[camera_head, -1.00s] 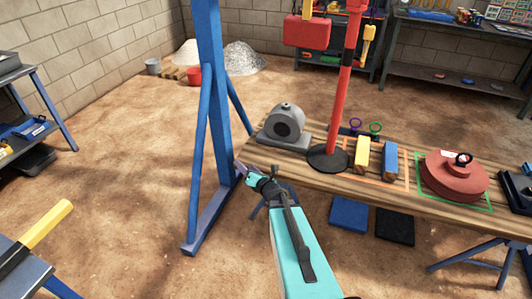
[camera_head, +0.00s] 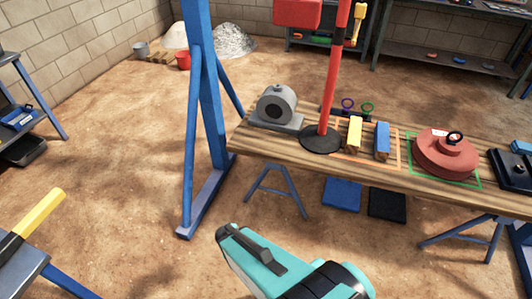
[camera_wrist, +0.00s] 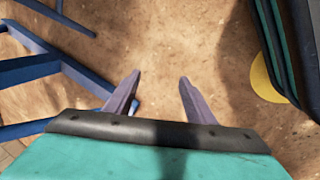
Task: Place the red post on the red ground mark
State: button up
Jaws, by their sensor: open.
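A tall red post (camera_head: 328,100) with a round black base (camera_head: 320,139) appears upright on the wooden workbench (camera_head: 270,148). A dark band crosses it higher up, and its top is cut off by the picture edge. No red ground mark can be made out in either view. In the wrist view my gripper (camera_wrist: 158,86) is open, with two purple-grey fingers well apart and only brown dirt floor between them. The gripper is not visible in the head view, where my teal arm shows low in the middle, away from the post.
A grey motor (camera_head: 276,106), yellow block (camera_head: 353,135), blue block (camera_head: 382,141) and red round part (camera_head: 446,152) sit on the workbench. A blue steel frame (camera_head: 209,110) stands left of it. The wrist view shows a partly hidden yellow patch (camera_wrist: 266,78). Open dirt floor lies left.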

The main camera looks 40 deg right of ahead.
jog(key=s+a+m+g, duration=0.2)
jog(key=s+m, duration=0.1)
jog(key=s, duration=0.3)
jog(key=s+a+m+g+y, duration=0.1)
jog(key=s+a+m+g, duration=0.1)
jog(key=s, duration=0.5)
jog(key=s+a+m+g+y, duration=0.1)
jog(key=s+a+m+g, duration=0.1)
jog(key=s+m+g, duration=0.2)
jog(key=s+m, duration=0.1)
jog(key=s, duration=0.1)
jog(key=shift+s+r+m, duration=0.3)
jog(key=shift+s, duration=0.05)
jog(key=shift+a, duration=0.1)
